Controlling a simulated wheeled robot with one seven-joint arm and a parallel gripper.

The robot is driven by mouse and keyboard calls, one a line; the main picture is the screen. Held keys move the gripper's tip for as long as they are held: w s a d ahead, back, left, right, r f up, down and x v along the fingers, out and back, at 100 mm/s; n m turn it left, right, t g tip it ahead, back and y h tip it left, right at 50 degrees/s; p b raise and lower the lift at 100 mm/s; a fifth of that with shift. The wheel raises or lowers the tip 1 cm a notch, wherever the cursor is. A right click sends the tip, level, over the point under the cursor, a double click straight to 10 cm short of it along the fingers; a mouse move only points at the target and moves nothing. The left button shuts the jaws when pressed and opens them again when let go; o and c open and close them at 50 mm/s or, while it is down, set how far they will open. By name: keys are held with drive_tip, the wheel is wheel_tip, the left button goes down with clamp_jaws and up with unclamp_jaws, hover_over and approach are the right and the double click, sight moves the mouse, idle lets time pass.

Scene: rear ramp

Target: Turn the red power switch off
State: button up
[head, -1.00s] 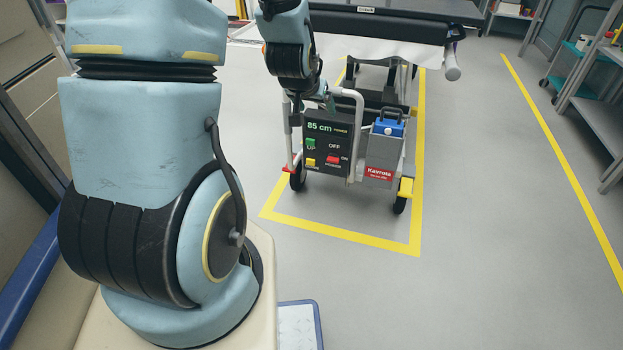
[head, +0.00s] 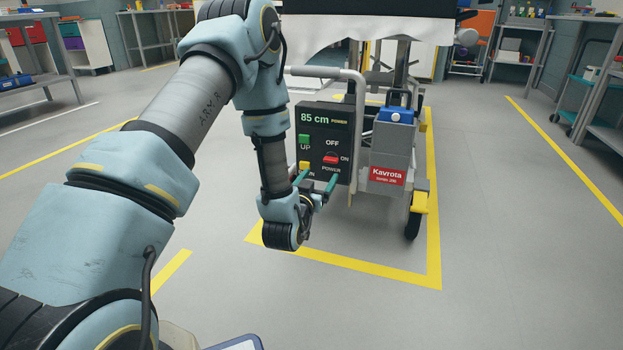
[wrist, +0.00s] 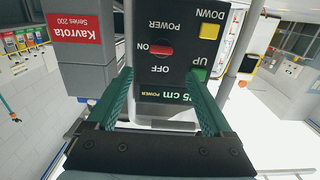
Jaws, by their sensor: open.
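The red power switch (head: 331,159) is on the dark control panel (head: 318,125) of the cart. In the wrist view, which is upside down, the switch (wrist: 160,50) lies horizontal with one end beside the word ON; OFF is printed on another side. My gripper (head: 318,181) is in front of the panel's lower part, fingers spread and empty. In the wrist view my gripper (wrist: 160,82) has its two green fingers on either side of the switch in the picture. I cannot tell the remaining gap to the panel.
A green UP button (head: 304,139) and a yellow DOWN button (head: 304,165) are left of the switch. A white tube rail (head: 357,115) runs beside the panel. A grey Kavrota box (head: 388,155) stands to the right. The floor in front is clear.

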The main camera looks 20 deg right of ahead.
sight(330, 161)
drive_tip(key=b+x, duration=0.3)
drive_tip(key=x, duration=0.7)
drive_tip(key=shift+w+d, duration=0.15)
drive_tip(key=shift+w, duration=0.2)
drive_tip(key=shift+f, duration=0.1)
clamp_jaws()
